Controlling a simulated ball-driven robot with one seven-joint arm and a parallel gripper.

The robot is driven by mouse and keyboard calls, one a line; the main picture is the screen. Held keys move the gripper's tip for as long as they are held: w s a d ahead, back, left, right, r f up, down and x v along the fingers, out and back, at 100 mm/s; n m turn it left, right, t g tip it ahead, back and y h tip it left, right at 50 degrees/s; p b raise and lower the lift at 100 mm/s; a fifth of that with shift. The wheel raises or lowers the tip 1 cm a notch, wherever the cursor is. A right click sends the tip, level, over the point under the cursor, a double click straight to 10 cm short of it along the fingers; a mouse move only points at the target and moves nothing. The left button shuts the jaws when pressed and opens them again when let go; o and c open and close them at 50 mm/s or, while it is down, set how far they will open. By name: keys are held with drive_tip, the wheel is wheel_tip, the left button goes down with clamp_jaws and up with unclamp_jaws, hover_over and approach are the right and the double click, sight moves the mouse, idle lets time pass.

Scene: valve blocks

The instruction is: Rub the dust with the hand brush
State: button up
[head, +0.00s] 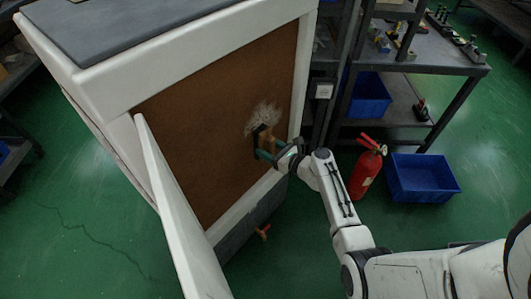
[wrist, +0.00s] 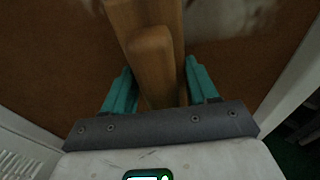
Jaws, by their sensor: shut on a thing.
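The dust (head: 264,118) is a pale greyish smear on the brown panel of a white cabinet; part of it also shows at the top of the wrist view (wrist: 232,18). My gripper (head: 266,153) is at the panel, just below the dust. Its teal fingers stand on both sides of the wooden handle (wrist: 152,62) of the hand brush and are shut on it. In the head view the brush (head: 257,140) shows as a dark strip with a brown part against the panel, at the lower edge of the dust. Whether its bristles touch the panel is hidden.
The white cabinet door (head: 173,215) stands open at the left of the panel. A red fire extinguisher (head: 367,170) and a blue bin (head: 423,178) stand on the green floor at the right, near a metal shelf (head: 440,52). A small red-handled valve (head: 263,232) juts out below.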

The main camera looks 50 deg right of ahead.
drive_tip(key=shift+s+d+b, duration=0.1)
drive_tip(key=shift+d+b, duration=1.65)
drive_tip(key=shift+d, duration=3)
